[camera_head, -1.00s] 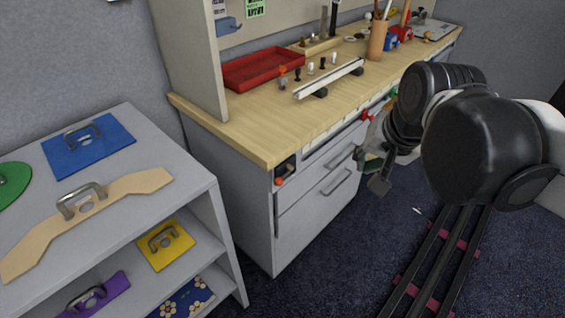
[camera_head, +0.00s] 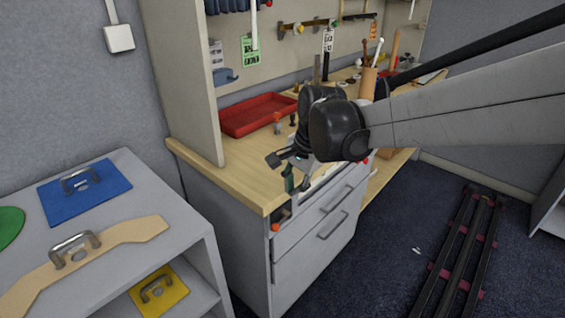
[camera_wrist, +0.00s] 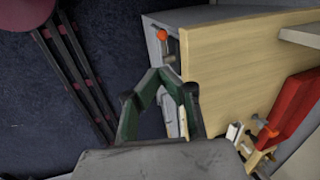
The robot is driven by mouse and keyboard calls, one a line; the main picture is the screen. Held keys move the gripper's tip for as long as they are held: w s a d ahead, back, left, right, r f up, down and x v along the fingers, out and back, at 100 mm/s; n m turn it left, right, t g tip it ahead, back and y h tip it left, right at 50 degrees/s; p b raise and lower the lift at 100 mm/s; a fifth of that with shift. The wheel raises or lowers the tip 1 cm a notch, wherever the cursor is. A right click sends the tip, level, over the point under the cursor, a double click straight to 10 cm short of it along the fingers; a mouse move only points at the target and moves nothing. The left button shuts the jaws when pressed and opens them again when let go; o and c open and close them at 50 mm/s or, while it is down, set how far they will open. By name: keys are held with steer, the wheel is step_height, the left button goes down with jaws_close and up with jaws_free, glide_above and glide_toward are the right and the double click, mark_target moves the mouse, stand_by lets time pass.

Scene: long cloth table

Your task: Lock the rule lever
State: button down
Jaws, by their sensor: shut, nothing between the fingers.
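A small lever with an orange knob (camera_head: 275,227) is at the near front corner of the workbench, in a dark recess under the top. The orange knob (camera_wrist: 161,34) also shows in the wrist view, with a metal peg below it. I cannot tell whether this is the rule lever or whether it is locked. My gripper (camera_head: 289,186) is in front of the bench edge, above and right of the knob in the head view. In the wrist view its green fingers (camera_wrist: 160,72) meet at the tips and are empty, apart from the knob. The white rule is mostly hidden behind my arm.
The wooden bench top (camera_head: 235,185) carries a red tray (camera_head: 258,115) and small pegs, one orange-topped (camera_head: 277,117). Drawers (camera_head: 330,215) lie below the gripper. A grey shelf unit (camera_head: 180,235) with handled boards stands at left.

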mark_target(276, 224)
steer(key=shift+w+a+f, duration=0.4)
steer(key=shift+a, duration=0.25)
steer(key=b+x, duration=0.2)
steer(key=x, duration=1.2)
steer(key=shift+s+b, duration=0.2)
steer(key=shift+b, duration=0.15)
steer(key=shift+d+f, duration=0.1)
